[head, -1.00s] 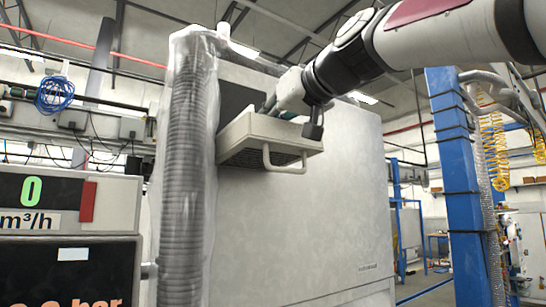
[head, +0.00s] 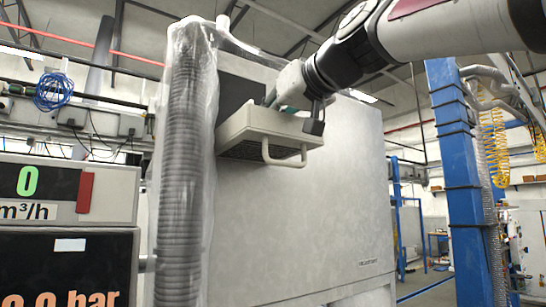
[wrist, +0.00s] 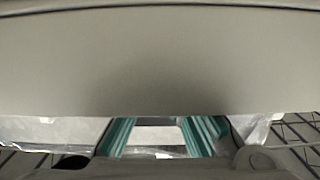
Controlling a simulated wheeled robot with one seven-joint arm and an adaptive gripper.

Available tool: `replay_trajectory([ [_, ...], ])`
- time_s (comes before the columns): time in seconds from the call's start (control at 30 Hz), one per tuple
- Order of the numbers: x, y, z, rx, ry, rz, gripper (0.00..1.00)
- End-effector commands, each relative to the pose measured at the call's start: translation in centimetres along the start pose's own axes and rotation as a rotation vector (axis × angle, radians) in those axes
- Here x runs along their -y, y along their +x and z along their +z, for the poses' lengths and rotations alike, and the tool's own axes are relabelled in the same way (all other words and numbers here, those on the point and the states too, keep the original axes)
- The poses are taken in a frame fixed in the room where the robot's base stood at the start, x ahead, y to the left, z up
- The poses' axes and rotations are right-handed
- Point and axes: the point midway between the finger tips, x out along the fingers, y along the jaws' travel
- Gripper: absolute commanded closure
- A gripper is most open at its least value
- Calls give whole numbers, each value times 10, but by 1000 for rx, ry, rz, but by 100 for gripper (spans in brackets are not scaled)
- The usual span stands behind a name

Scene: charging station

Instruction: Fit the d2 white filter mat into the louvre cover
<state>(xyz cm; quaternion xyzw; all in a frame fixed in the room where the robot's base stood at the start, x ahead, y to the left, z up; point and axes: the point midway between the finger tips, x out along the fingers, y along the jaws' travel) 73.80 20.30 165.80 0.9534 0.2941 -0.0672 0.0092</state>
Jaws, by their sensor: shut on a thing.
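The louvre cover (head: 240,125) is a shallow beige box with a bow handle and a dark slatted underside. It stands out from the upper front of the pale cabinet (head: 340,200), below a dark opening (head: 238,95). I cannot make out the white filter mat.
A ribbed hose (head: 180,180) in clear plastic wrap stands close to the left of the cover. A meter box (head: 65,195) with a green zero is at the lower left. A blue column (head: 455,150) stands at the right. The space before the cabinet front looks clear.

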Motion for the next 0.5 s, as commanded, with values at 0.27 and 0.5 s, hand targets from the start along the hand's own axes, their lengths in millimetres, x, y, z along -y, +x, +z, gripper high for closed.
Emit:
replay_trajectory([
  [0.27,0,0,0,0,0,0,87],
  [0.5,0,0,0,0,0,0,66],
])
